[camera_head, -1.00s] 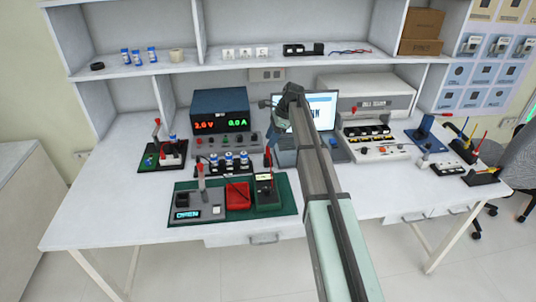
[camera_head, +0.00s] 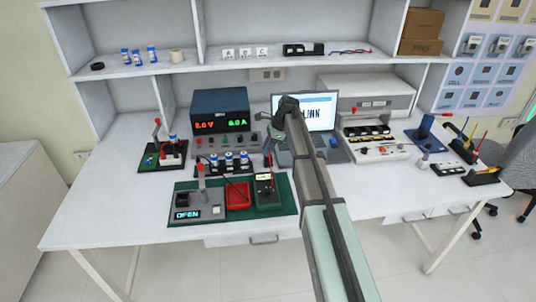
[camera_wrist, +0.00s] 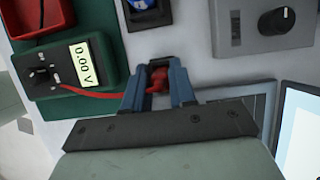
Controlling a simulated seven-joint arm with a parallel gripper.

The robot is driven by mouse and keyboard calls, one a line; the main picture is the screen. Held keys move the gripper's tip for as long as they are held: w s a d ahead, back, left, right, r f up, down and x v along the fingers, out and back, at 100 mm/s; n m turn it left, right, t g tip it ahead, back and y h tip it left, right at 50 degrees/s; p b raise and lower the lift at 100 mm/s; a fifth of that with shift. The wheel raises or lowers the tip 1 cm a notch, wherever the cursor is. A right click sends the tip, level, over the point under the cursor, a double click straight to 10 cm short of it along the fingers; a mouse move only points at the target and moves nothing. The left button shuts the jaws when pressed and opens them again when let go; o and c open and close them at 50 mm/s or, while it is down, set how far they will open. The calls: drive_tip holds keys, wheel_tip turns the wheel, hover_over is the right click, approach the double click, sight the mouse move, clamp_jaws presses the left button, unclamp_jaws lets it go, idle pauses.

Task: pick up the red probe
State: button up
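The red probe (camera_wrist: 157,78) is between the two blue-grey fingers of my gripper (camera_wrist: 160,68) in the wrist view. The fingers stand close on both sides of it, but whether they press on it is unclear. A red lead (camera_wrist: 95,93) runs from the green multimeter (camera_wrist: 85,55) towards the probe and passes behind the left finger. The meter reads 0.00 V. In the head view the multimeter (camera_head: 265,181) stands on the green mat, and my gripper is mostly hidden near the end of my arm, behind the meter.
A red tray (camera_head: 238,195) and a grey tester (camera_head: 187,214) reading OPEN lie left of the multimeter. A power supply (camera_head: 220,110) stands behind. The table's front left is clear.

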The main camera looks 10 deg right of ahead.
clamp_jaws()
drive_tip(key=shift+r, duration=0.1)
wheel_tip(320, 180, up, 8)
drive_tip(key=shift+r, duration=0.2)
drive_tip(key=shift+a+r, duration=0.15)
drive_tip(key=shift+r, duration=0.2)
drive_tip(key=s+a+r, duration=0.1)
drive_tip(key=a+r, duration=0.1)
drive_tip(key=a, duration=1.9)
drive_tip(key=shift+a+r, duration=0.35)
